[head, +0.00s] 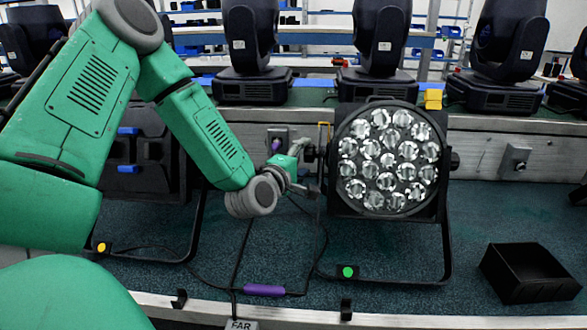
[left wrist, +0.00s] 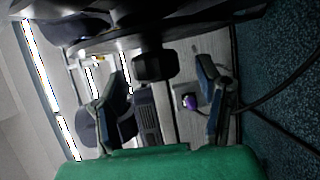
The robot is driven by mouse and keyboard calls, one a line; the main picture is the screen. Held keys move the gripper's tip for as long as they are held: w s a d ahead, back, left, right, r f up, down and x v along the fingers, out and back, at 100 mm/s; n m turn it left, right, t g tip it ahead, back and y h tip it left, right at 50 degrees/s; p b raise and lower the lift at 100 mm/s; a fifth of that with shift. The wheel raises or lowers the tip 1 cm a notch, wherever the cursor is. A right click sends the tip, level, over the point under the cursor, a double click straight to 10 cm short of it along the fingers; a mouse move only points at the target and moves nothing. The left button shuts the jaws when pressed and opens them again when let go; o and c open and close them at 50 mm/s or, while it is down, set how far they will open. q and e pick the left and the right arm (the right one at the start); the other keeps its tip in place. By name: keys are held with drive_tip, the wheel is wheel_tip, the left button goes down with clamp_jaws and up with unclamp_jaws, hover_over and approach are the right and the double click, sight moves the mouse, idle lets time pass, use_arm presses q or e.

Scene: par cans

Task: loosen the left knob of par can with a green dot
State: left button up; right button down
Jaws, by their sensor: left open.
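The par can (head: 390,160) with the green dot (head: 347,271) stands upright on the blue-green surface, its round face of several lenses towards me. Its black left knob (head: 310,153) shows at the left side of the housing, partly behind my gripper. In the left wrist view the dark knob (left wrist: 155,66) stands out ahead, between the two spread fingers. My left gripper (head: 305,168) is open and empty, just left of the knob. In the left wrist view its fingers (left wrist: 161,85) lie on either side of the knob, with gaps visible. My right gripper is not in view.
Another par can (head: 150,165) with a yellow dot (head: 102,247) stands left, partly behind my arm. A black open box (head: 530,272) lies at the right. A purple-handled item (head: 264,290) and cables lie in front. Moving-head lights (head: 380,50) line the back ledge.

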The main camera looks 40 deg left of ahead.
use_arm(q)
drive_tip(key=v, duration=0.9)
drive_tip(key=shift+d, duration=0.45)
drive_tip(key=shift+s+a, duration=0.1)
drive_tip(key=shift+a, duration=0.1)
drive_tip(key=shift+d+r, duration=0.1)
drive_tip(key=shift+d, duration=0.05)
